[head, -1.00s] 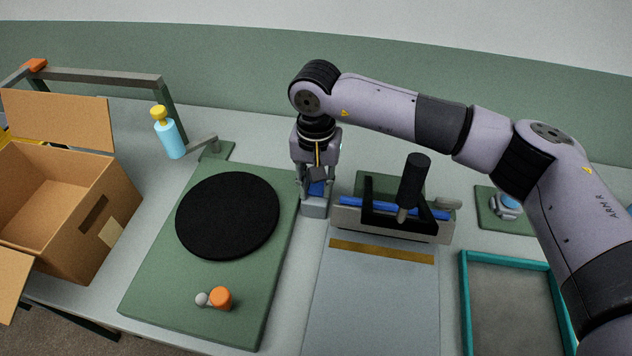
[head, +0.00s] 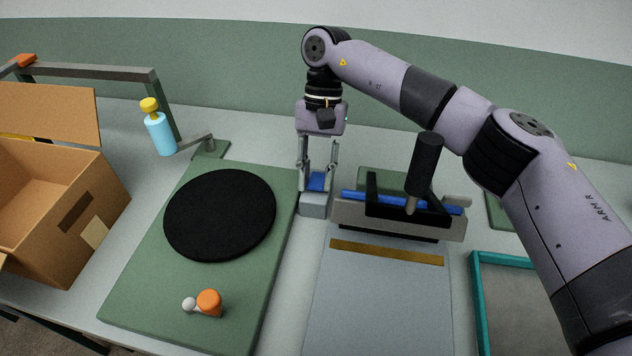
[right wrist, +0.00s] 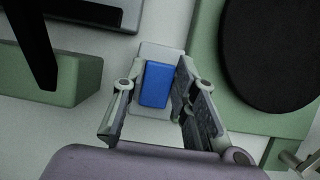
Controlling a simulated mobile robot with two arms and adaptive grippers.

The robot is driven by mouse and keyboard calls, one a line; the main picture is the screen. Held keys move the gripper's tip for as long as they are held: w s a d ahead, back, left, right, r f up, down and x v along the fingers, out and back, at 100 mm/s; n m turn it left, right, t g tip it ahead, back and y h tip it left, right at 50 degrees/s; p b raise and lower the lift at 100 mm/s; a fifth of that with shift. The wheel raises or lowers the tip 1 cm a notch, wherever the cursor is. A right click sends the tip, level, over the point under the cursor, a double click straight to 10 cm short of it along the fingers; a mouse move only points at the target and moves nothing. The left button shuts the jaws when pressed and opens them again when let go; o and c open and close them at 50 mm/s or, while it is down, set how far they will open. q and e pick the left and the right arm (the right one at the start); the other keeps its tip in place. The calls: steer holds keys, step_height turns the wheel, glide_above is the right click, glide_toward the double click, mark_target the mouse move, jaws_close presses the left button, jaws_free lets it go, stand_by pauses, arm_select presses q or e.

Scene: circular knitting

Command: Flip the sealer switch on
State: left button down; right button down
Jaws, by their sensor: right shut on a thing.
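The sealer switch (head: 317,182) is a blue rocker on a small grey box just left of the sealer. In the right wrist view the blue rocker (right wrist: 155,84) sits between my fingers. My right gripper (head: 318,172) points down at the switch, one finger on each side, and is shut on it. The sealer (head: 350,214) is a grey bar unit with a blue strip and a black handle (head: 424,165) raised upright. Whether the rocker is tipped on or off, I cannot tell. My left gripper is not in view.
A green board with a black disc (head: 220,214) and an orange knob (head: 208,302) lies to the left. A blue bottle with a yellow cap (head: 160,133) and an open cardboard box (head: 50,235) stand farther left. A teal-rimmed tray (head: 477,300) is at right.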

stand_by(0.3)
steer(key=c, duration=1.3)
jaws_free()
steer(key=shift+v, duration=6)
steer(key=shift+w+r, duration=0.1)
